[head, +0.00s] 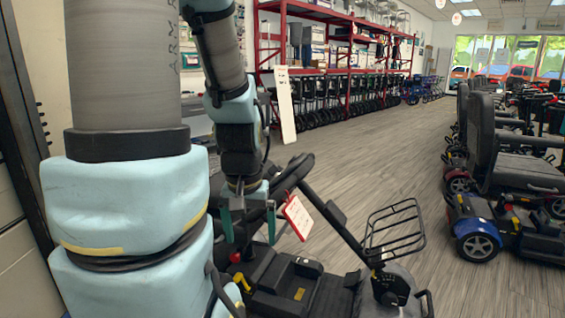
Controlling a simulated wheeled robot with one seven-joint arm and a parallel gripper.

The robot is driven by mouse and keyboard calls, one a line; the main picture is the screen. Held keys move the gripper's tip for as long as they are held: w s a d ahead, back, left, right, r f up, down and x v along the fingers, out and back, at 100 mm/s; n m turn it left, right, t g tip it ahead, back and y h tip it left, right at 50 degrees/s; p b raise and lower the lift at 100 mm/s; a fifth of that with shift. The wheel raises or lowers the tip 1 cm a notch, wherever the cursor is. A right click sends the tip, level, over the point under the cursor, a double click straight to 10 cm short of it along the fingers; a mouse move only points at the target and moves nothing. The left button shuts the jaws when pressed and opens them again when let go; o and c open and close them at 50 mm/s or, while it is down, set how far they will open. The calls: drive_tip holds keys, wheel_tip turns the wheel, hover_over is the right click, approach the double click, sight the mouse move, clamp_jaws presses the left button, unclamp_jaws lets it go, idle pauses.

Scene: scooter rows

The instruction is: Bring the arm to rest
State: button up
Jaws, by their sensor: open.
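My arm fills the left of the head view, with light blue covers and grey links. It bends over at the top and hangs down, so my gripper (242,222) points at the floor. The two greenish fingers are apart, and I see nothing between them. The gripper hangs in front of or just above the seat side of a dark mobility scooter (330,290). I cannot tell whether the fingers touch the scooter.
The near scooter has a wire basket (395,232) and a red-edged tag (297,216). More scooters (510,190) line the right side. Red shelving (340,65) stands at the back, with a white board (285,105) near it. The wooden floor (400,160) between is clear.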

wheel_tip(320, 180, up, 18)
drive_tip(key=p, duration=1.6)
drive_tip(key=shift+r, duration=0.15)
